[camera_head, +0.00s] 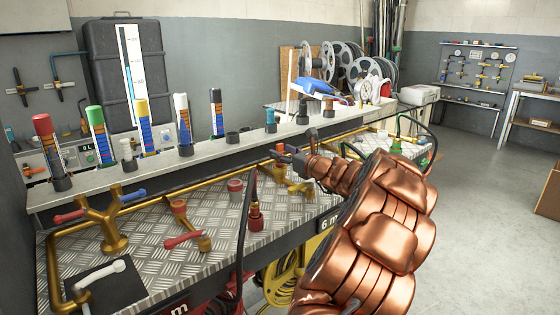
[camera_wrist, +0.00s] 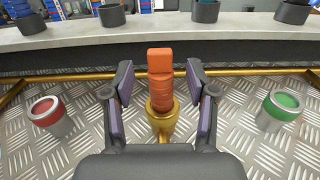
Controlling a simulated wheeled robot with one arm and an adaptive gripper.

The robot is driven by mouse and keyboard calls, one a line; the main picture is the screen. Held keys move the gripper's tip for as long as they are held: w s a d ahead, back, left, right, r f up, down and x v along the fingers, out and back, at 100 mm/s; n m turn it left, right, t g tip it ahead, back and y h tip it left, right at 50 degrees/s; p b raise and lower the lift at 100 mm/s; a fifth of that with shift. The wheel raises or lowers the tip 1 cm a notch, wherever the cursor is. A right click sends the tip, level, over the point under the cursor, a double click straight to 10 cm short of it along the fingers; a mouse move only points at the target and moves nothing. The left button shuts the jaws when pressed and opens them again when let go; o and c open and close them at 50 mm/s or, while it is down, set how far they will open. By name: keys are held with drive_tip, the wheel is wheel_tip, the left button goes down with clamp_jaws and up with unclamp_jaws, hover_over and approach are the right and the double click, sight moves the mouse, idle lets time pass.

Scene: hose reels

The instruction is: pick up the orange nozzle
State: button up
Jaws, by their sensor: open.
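The orange nozzle (camera_wrist: 160,72) stands upright on a brass fitting (camera_wrist: 162,124) in the middle of the wrist view. My gripper (camera_wrist: 160,88) is open, with one dark pad on each side of the nozzle. Gaps show between both pads and the nozzle. In the head view a small part of the orange nozzle (camera_head: 279,147) shows at my gripper (camera_head: 284,155). My copper-coloured arm reaches in from the lower right and hides part of the bench.
A red-topped cup (camera_wrist: 46,110) and a green-topped cup (camera_wrist: 280,104) stand left and right of the fitting. Behind runs a raised grey ledge (camera_wrist: 230,36) with dark holders. Brass valves (camera_head: 105,220) and a red-ended hose (camera_head: 256,215) are on the bench's left.

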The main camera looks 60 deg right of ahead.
drive_tip(key=shift+x, duration=0.95)
drive_tip(key=shift+r, duration=0.1)
clamp_jaws()
